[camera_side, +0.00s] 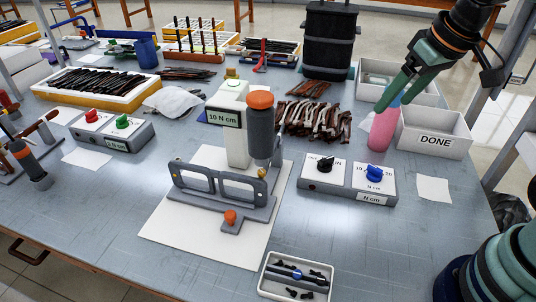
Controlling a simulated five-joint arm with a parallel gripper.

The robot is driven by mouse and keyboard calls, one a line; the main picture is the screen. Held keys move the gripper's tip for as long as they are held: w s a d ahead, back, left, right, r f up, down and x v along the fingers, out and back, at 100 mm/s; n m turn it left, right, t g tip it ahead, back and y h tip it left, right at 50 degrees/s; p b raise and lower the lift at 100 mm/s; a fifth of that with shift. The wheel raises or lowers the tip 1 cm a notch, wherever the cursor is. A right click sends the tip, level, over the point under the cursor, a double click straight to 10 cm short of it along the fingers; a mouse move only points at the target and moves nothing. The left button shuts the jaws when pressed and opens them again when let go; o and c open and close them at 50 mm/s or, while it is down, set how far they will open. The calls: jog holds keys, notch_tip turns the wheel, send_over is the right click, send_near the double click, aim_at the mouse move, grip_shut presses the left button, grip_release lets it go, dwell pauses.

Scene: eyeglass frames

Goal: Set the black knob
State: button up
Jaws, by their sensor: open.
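The black knob (325,164) sits on the left white plate of a grey two-knob box (346,191) right of the table's middle. A blue knob (374,173) sits on the right plate of the same box, above a label reading "N cm". The pointer direction of the black knob is too small to read surely. My gripper (389,106) has green fingers and is open, high at the upper right, above and to the right of the black knob and apart from it. Its fingertips overlap a pink bottle in the picture.
A pink bottle (383,129) and a white bin marked DONE (433,141) stand behind the box. A parts tray (297,277) lies in front. Bare table surrounds the box's front.

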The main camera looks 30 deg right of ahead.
jog(key=w+a+f+g, duration=0.2)
jog(key=w+f+g, duration=0.1)
jog(key=w, duration=0.4)
jog(key=g, duration=0.1)
send_over(327, 158)
notch_tip(327, 158, down, 5)
jog(key=shift+m, duration=0.4)
notch_tip(327, 158, down, 12)
jog(key=shift+s+r, duration=0.1)
jog(key=shift+s, duration=0.05)
jog(key=shift+c, duration=0.3)
grip_shut()
